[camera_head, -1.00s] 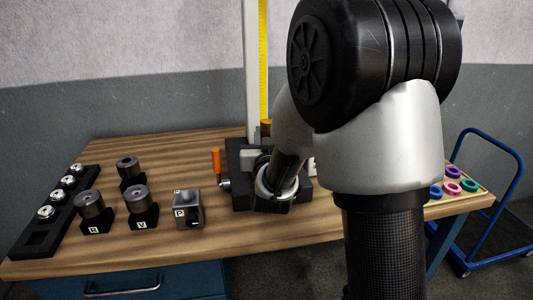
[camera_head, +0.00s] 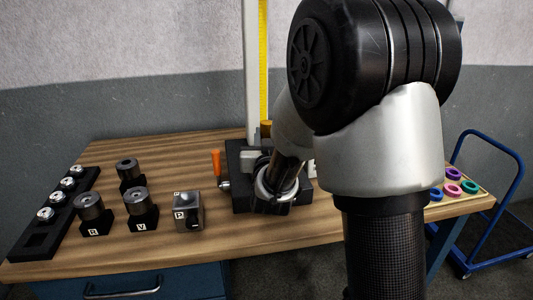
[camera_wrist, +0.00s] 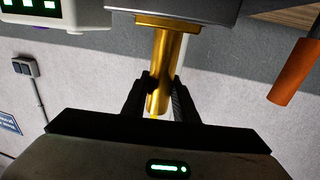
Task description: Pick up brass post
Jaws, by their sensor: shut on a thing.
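The brass post (camera_wrist: 165,62) is a smooth gold cylinder with a wider collar at its end, against a grey metal block (camera_wrist: 215,12) at the top of the wrist view. My gripper (camera_wrist: 163,90) is shut on the post, with one dark finger on each side near its free end. I cannot tell whether the collar is seated in the block or just touching it.
An orange handle (camera_head: 216,162) stands at the fixture's left; it also shows in the wrist view (camera_wrist: 294,72). A steel block marked P (camera_head: 188,212), several dark holders with cylinders and a black rack (camera_head: 40,240) fill the bench's left. Coloured rings (camera_head: 453,187) lie right.

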